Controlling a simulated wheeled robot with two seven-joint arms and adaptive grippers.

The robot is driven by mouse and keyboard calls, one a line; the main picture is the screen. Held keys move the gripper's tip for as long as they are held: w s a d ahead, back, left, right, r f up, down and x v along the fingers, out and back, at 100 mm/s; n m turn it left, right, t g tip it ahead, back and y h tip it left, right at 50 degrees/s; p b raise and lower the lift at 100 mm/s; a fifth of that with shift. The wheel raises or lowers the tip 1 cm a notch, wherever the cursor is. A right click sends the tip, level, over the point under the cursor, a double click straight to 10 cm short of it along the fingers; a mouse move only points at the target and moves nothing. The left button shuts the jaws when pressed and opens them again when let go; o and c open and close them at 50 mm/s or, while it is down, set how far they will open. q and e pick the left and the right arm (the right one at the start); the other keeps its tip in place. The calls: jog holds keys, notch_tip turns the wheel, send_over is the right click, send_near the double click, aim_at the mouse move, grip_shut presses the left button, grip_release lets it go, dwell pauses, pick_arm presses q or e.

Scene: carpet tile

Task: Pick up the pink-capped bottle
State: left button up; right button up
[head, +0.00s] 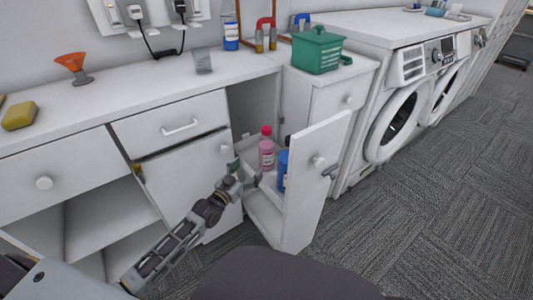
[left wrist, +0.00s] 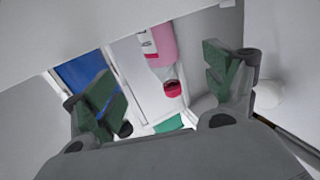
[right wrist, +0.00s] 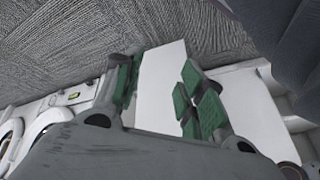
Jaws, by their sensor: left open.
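The pink bottle (head: 266,155) with a reddish-pink cap stands in the open pull-out drawer (head: 262,212), at its inner end. My left gripper (head: 246,171) is open at the drawer's left side, a little in front of and below the bottle. In the left wrist view the bottle (left wrist: 161,45) and its cap (left wrist: 172,88) show beyond and between the open fingers (left wrist: 160,82), with nothing held. In the right wrist view my right gripper (right wrist: 160,90) has its fingers apart and a white panel behind them. The head view does not clearly show that gripper.
A blue bottle (head: 283,165) stands beside the pink one, partly hidden by the drawer's tall white front (head: 312,195). Washing machines (head: 398,122) stand right. Carpet there is clear.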

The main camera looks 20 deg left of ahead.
aim_at(262, 154)
pick_arm(q)
jog(key=b+x, duration=0.1)
jog(key=x, duration=0.3)
jog(key=shift+w+d+b, duration=0.1)
jog(key=shift+w+b, duration=0.2)
jog(key=shift+w+d+f, duration=0.1)
jog(key=shift+w+d, duration=0.1)
jog(key=shift+w, duration=0.45)
jog(key=shift+w+d+b, duration=0.15)
jog(key=shift+w+b, duration=0.3)
jog(key=shift+w, duration=0.2)
jog(key=shift+w+d, duration=0.15)
jog(key=shift+w, duration=0.35)
pick_arm(e)
notch_tip(262, 154, down, 6)
jog(key=a+t, duration=0.1)
jog(key=shift+a+m+y, duration=0.3)
jog(key=shift+y, duration=0.1)
jog(key=shift+w, duration=0.15)
